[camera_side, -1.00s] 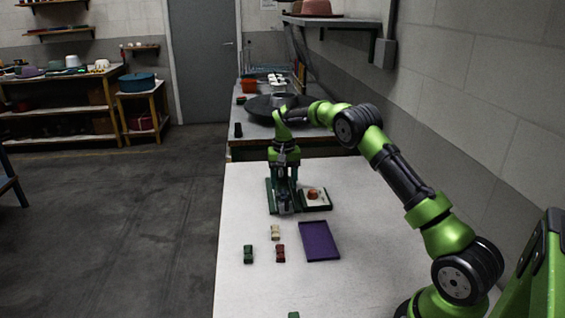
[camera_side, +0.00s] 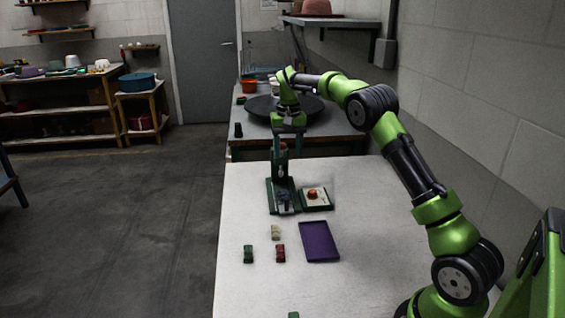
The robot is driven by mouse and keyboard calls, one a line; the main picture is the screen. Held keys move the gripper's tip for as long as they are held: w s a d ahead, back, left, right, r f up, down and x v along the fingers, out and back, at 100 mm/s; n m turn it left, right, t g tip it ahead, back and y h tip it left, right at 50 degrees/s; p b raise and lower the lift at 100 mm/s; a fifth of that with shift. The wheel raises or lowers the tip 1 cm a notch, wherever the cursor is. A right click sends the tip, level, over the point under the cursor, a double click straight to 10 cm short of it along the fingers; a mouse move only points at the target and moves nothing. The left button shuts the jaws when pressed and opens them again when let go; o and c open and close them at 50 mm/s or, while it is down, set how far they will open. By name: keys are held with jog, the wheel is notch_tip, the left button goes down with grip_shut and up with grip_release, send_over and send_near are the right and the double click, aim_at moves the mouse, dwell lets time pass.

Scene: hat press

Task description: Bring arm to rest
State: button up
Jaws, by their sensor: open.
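My arm reaches in from the right, and my gripper (camera_side: 287,143) points down at the far end of the white table (camera_side: 260,285). Its jaws are open, with a finger to each side. It hangs over a green press-like fixture (camera_side: 281,184), whose upper part has a reddish top between or just behind the fingers. Whether they touch cannot be told. A pale box with a red button (camera_side: 313,195) sits on a dark base at the fixture's right.
A purple tray (camera_side: 319,241) lies nearer. Beside it are small blocks: cream (camera_side: 275,232), red (camera_side: 280,253) and green (camera_side: 248,254). Another green piece (camera_side: 293,315) is at the bottom edge. A wall is at right; a second table with a black disc (camera_side: 262,108) is behind.

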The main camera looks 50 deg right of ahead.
jog(key=s+a+r+n+t+y, duration=0.1)
jog(key=s+a+r+n+t, duration=0.1)
jog(key=s+a, duration=1)
jog(key=s+a+r+n+t+y, duration=0.1)
jog(key=s+a+r+t, duration=0.3)
jog(key=s+a, duration=0.8)
jog(key=s+r+n, duration=0.1)
jog(key=s, duration=0.3)
jog(key=shift+r+n+t, duration=0.2)
jog(key=shift+n+t, duration=0.2)
jog(key=shift+c, duration=0.3)
